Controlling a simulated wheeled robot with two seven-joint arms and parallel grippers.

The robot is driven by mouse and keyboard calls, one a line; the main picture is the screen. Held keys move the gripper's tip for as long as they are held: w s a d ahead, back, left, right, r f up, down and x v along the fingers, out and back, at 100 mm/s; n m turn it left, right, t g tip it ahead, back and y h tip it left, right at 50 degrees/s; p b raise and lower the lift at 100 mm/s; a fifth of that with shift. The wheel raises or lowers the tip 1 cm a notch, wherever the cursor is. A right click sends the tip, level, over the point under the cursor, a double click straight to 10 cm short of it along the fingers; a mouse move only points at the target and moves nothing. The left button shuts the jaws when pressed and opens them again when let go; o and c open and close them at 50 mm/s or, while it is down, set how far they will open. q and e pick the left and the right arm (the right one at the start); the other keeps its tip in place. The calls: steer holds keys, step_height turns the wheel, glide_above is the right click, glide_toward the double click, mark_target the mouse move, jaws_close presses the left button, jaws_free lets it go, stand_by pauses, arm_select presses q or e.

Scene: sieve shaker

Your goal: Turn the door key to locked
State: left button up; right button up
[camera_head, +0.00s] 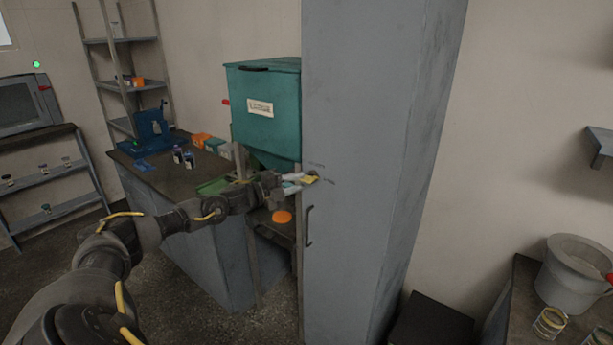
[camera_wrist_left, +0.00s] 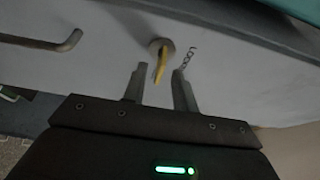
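The grey cabinet door (camera_head: 352,235) stands tall in the middle of the head view. A yellow door key (camera_head: 311,180) sits in a round lock on it; the key (camera_wrist_left: 161,67) and lock (camera_wrist_left: 158,44) show close up in the wrist view. My left gripper (camera_head: 298,184) is at the door, and its fingers (camera_wrist_left: 158,76) are open on either side of the key, with visible gaps. Lettering starting "LOC" (camera_wrist_left: 194,56) is beside the lock, partly unreadable. My right gripper is not in view.
A door handle (camera_head: 309,226) is below the key; it also shows in the wrist view (camera_wrist_left: 45,42). A teal box-shaped machine (camera_head: 270,135) stands left of the cabinet. A workbench (camera_head: 205,240) with bottles is further left. A bucket (camera_head: 572,272) stands at right.

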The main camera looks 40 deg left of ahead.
mark_target(307, 179)
arm_select(q)
steer(key=shift+p+x, duration=0.5)
steer(key=shift+x, duration=1.4)
steer(key=shift+c, duration=0.5)
jaws_close()
